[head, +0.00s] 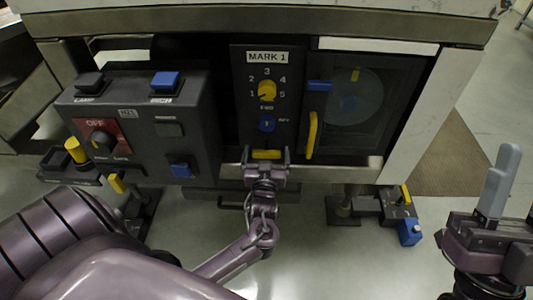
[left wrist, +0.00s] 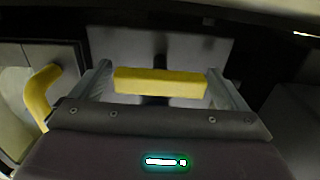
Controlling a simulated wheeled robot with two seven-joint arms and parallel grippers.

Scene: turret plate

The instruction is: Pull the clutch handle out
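The clutch handle appears to be the yellow bar (head: 266,154) low on the front of the dark panel, below the blue knob. It also shows as a wide yellow bar in the left wrist view (left wrist: 160,83). My left gripper (head: 266,157) is at the bar, with one finger beyond each end. In the left wrist view its fingers (left wrist: 160,88) stand apart with narrow gaps to the bar's ends, so it looks open around the bar. My right gripper (head: 500,190) is at the right edge, away from the panel, partly cut off.
A yellow vertical handle (head: 311,135) on the dark windowed door (head: 385,105) is close by on the right. A grey control box (head: 145,125) stands on the left. A blue-tipped pedal device (head: 410,232) is low on the right. Open floor lies below.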

